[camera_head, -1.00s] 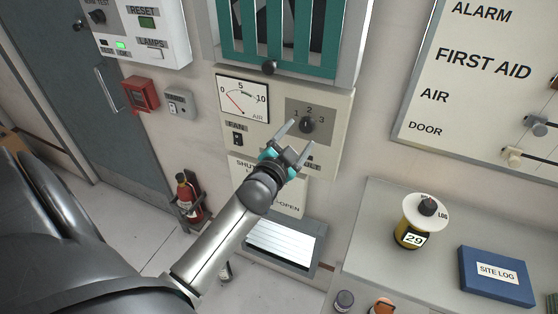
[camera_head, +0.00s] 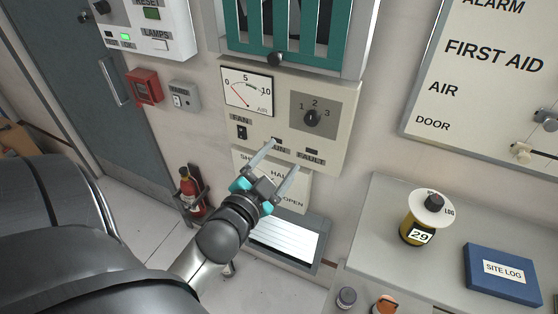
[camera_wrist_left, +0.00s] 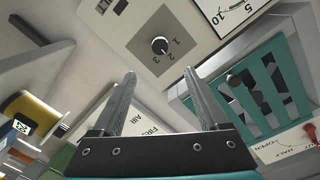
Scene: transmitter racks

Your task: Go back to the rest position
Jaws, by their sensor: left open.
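My left gripper (camera_head: 281,168) is open and empty in the head view. It is in front of the lower part of the fan panel, below the rotary knob (camera_head: 312,118) marked 1, 2, 3. Its fingers overlap the panel's lower edge and the sign beneath in the picture. In the left wrist view both fingers (camera_wrist_left: 158,95) stand apart with nothing between them, and the same knob (camera_wrist_left: 160,45) shows beyond them, clear of the fingertips. My right gripper is not in view.
The air gauge (camera_head: 247,91) and fan switch (camera_head: 242,132) are on the panel. A teal louvre (camera_head: 290,47) is above. A fire extinguisher (camera_head: 190,190) stands at the left. A counter (camera_head: 380,235) at right holds a yellow log canister (camera_head: 414,230) and blue site log (camera_head: 502,273).

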